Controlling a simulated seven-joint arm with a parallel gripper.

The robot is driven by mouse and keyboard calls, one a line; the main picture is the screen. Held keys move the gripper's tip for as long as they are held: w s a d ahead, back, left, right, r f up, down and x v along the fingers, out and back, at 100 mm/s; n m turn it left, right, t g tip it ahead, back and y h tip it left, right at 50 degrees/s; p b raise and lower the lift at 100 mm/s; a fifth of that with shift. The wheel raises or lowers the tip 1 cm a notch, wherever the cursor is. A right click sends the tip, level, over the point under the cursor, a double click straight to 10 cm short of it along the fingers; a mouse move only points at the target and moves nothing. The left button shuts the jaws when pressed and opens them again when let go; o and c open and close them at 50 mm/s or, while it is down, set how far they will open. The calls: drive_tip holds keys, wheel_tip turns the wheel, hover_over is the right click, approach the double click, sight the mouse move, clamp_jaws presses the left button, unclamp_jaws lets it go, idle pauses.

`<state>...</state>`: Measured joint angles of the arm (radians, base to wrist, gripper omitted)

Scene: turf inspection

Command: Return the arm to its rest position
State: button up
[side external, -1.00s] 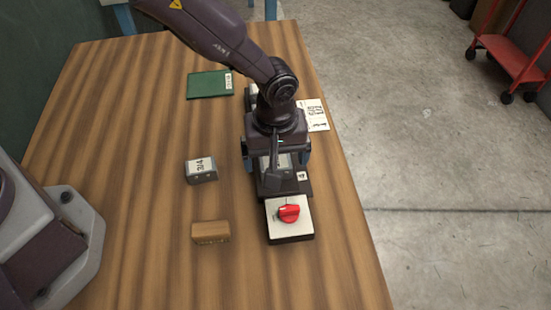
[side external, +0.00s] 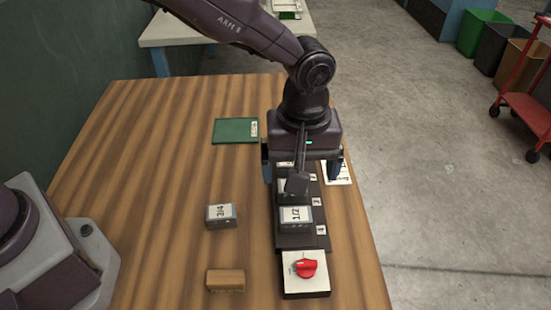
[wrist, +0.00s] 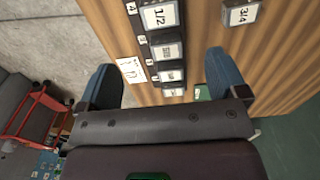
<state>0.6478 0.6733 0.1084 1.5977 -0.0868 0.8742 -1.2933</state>
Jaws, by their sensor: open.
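My gripper (side external: 300,180) hangs above the dark numbered rack (side external: 319,243), its two blue fingers apart with nothing held between them. It also shows open in the wrist view (wrist: 162,85). A grey block marked 1/2 (side external: 296,217) sits in the rack beside label 4, clear of my fingers; it shows at the top of the wrist view (wrist: 160,15). More grey blocks stand in the rack behind it, partly hidden by my gripper in the side view; one shows beside label 3 in the wrist view (wrist: 166,50).
A loose block marked 3/4 (side external: 221,215) and a wooden block (side external: 225,281) lie left of the rack. A red knob on a pale plate (side external: 293,286) is at its front. A green booklet (side external: 235,131) lies behind left, a white card (side external: 340,174) right. The table's left is mostly bare.

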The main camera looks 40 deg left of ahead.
drive_tip(key=s+a+r+m+t, duration=0.2)
drive_tip(key=s+a+r+m, duration=0.2)
drive_tip(key=s+a+r, duration=0.5)
drive_tip(key=s+a+r+m+t, duration=0.3)
drive_tip(key=s+a+r, duration=0.6)
drive_tip(key=a, duration=0.6)
drive_tip(key=shift+s+a+r+m+t, duration=0.3)
drive_tip(key=shift+s+m, duration=0.1)
drive_tip(key=shift+m, duration=0.6)
idle(0.4)
